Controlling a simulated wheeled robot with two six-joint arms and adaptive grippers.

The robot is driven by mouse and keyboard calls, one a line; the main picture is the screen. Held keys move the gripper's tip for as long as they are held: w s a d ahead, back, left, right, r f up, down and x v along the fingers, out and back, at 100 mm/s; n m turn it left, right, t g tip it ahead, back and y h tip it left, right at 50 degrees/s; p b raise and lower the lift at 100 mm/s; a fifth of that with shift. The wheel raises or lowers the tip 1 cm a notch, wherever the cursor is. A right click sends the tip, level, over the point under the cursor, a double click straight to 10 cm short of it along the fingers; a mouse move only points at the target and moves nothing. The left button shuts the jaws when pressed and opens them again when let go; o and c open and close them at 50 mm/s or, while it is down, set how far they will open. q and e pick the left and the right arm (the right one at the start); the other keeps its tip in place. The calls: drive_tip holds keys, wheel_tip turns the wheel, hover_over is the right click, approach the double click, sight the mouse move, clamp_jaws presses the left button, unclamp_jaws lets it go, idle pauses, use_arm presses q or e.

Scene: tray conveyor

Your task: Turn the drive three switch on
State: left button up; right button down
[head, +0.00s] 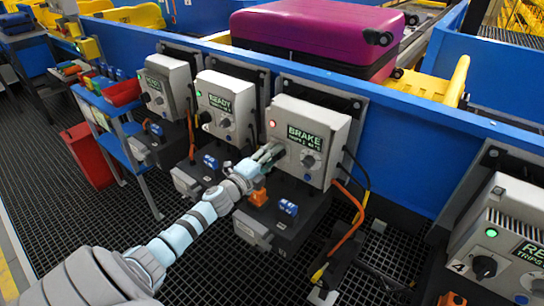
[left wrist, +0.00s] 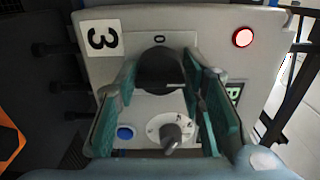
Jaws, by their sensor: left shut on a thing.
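The drive three box (head: 330,133) is a pale grey cabinet with a display reading BRAKE and a lit red lamp (head: 272,124). In the left wrist view its face shows a "3" label (left wrist: 101,38) and the red lamp (left wrist: 242,37). My left gripper (head: 272,153) reaches its lower left front. In the left wrist view my left gripper (left wrist: 160,92) is shut on the black rotary switch (left wrist: 160,68), one finger on each side. A "0" mark shows by the switch. The fingers partly hide the switch and display. My right gripper is not in view.
A grey dial (left wrist: 172,135) and blue button (left wrist: 125,132) sit close to the fingers. The READY box (head: 228,100) stands left, another box (head: 500,240) at the right edge. An orange cable (head: 350,220) hangs beside box three. A magenta suitcase (head: 310,28) lies behind.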

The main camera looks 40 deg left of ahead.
use_arm(q)
drive_tip(key=shift+f, duration=0.1)
drive_tip(key=o, duration=1.1)
drive_tip(key=shift+o, duration=0.2)
